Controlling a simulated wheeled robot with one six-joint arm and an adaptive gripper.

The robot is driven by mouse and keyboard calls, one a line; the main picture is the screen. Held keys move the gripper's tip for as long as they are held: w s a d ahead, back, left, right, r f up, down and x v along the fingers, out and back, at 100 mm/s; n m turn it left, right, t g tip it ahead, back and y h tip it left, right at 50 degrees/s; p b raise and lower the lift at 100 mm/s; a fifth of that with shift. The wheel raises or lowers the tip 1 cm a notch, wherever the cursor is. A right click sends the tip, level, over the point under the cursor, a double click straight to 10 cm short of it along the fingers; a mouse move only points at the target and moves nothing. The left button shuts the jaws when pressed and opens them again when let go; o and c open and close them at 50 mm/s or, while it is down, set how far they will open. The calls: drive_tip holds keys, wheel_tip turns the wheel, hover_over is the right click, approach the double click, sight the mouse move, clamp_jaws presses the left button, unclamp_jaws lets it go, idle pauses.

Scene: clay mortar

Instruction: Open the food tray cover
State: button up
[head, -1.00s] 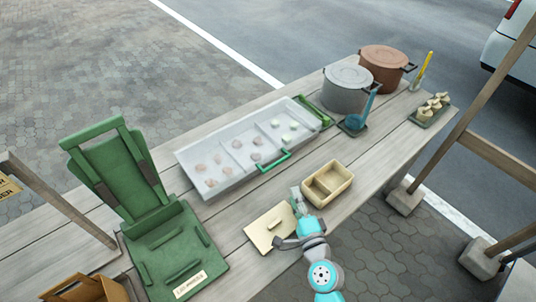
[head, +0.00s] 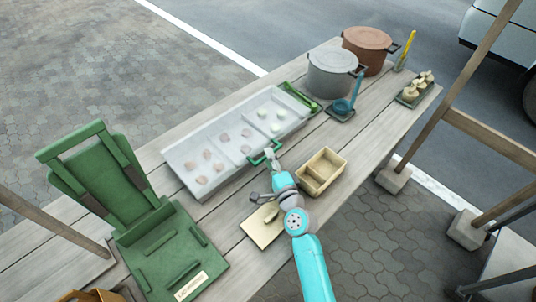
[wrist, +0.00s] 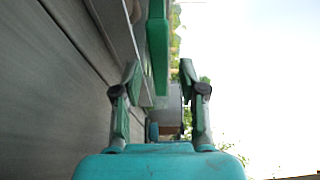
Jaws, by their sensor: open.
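The food tray (head: 181,172) is a long pale box on the wooden table, with a clear cover (head: 238,135) closed over pieces of food. A green handle (head: 266,155) sticks out from the front edge of the cover; it also shows in the wrist view (wrist: 158,50) as a green bar. My gripper (head: 271,165) is at the front of the tray, close to the handle. In the wrist view my gripper (wrist: 160,85) has its two fingers apart, with the handle between and just beyond them. I cannot tell whether they touch it.
A cream divided box (head: 323,168) stands right of my arm, and a cream lid (head: 259,229) lies below it. A green stand (head: 170,245) is at left. A grey pot (head: 332,75), a brown pot (head: 367,48) and a blue ladle (head: 344,104) are at the far end.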

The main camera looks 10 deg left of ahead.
drive_tip(key=shift+x, duration=1)
clamp_jaws()
